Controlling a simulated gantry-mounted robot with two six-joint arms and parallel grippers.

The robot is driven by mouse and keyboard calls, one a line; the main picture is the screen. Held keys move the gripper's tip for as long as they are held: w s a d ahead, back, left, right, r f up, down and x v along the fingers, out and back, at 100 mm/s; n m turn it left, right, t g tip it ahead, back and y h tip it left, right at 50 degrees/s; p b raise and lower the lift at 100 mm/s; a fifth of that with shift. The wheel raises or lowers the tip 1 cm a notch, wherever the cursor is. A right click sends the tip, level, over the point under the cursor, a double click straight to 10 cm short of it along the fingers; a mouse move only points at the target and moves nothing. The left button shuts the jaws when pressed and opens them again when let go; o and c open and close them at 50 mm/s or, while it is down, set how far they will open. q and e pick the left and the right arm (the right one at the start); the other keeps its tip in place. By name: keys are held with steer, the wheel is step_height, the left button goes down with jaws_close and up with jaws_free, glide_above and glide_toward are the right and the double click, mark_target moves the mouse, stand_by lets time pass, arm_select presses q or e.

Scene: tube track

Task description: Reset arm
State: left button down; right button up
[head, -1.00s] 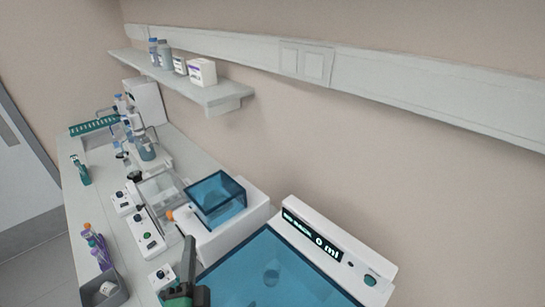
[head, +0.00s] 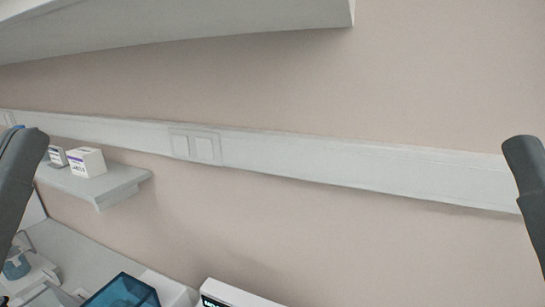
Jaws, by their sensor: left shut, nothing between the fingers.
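My left arm's dark grey end (head: 22,168) shows at the left edge of the head view, raised in front of the shelf and cut off by the frame. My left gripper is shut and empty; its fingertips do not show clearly. A dark grey part of my right arm (head: 526,185) is at the right edge, with no right gripper fingers visible.
A small wall shelf (head: 115,184) holds white boxes (head: 86,163). A larger shelf (head: 180,25) is above. A blue clear-sided box (head: 122,292) and a white device (head: 235,292) are on the bench below.

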step_height(320, 180, up, 17)
steer(key=p, duration=1.3)
steer(key=shift+f, duration=0.2)
steer(key=shift+w, duration=0.1)
